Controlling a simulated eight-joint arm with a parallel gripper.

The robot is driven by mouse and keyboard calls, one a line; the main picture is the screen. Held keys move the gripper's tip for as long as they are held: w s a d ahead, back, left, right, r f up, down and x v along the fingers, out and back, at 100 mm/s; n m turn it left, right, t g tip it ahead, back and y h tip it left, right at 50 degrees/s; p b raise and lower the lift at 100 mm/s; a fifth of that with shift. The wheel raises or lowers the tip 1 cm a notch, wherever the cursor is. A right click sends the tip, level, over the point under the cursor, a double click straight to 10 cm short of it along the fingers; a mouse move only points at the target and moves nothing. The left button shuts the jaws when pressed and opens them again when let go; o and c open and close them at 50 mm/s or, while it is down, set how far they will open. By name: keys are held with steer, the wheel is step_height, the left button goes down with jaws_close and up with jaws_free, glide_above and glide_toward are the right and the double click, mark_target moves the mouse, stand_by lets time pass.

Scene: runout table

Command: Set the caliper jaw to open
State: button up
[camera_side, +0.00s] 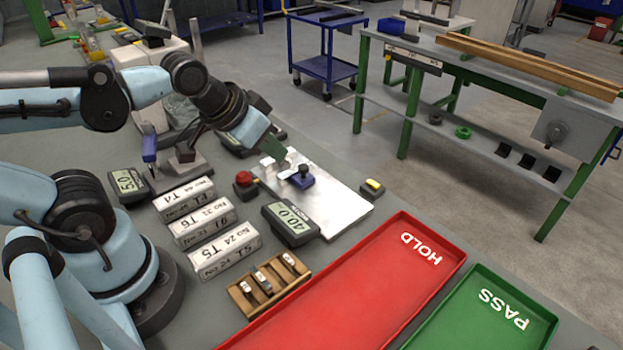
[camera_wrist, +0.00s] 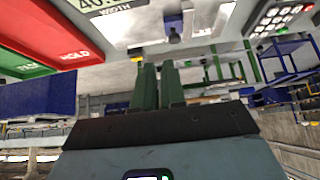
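The caliper sits on a pale plate (camera_side: 335,200) in the side view, with white jaw blocks (camera_side: 270,168) and a blue slide (camera_side: 302,180) topped by a black knob (camera_side: 305,170). The blue slide also shows at the top of the wrist view (camera_wrist: 173,24), with a white jaw block (camera_wrist: 203,20) to its right. My gripper (camera_side: 280,150) is just behind the jaw blocks, tilted down; whether it touches them I cannot tell. In the wrist view its two green fingers (camera_wrist: 158,78) stand slightly apart with nothing visible between them.
A width display (camera_side: 291,222) reading 40.0 stands beside the plate. A red button (camera_side: 244,180) and a small yellow-topped box (camera_side: 373,187) flank it. Labelled white blocks (camera_side: 205,222), a wooden rack (camera_side: 268,284), a red HOLD tray (camera_side: 350,290) and a green PASS tray (camera_side: 485,315) lie nearer.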

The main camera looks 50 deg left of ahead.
steer(key=shift+o, duration=1.1)
steer(key=shift+w+r, duration=0.15)
steer(key=o, duration=0.5)
steer(key=w+r+g, duration=0.2)
steer(key=shift+w+a+n, duration=0.3)
steer(key=shift+a+n, duration=0.1)
steer(key=shift+c, duration=0.2)
steer(key=n+g, duration=0.2)
steer(key=g, duration=0.3)
glide_above(304, 166)
step_height(304, 166, down, 11)
steer(key=shift+s, duration=0.1)
jaws_close()
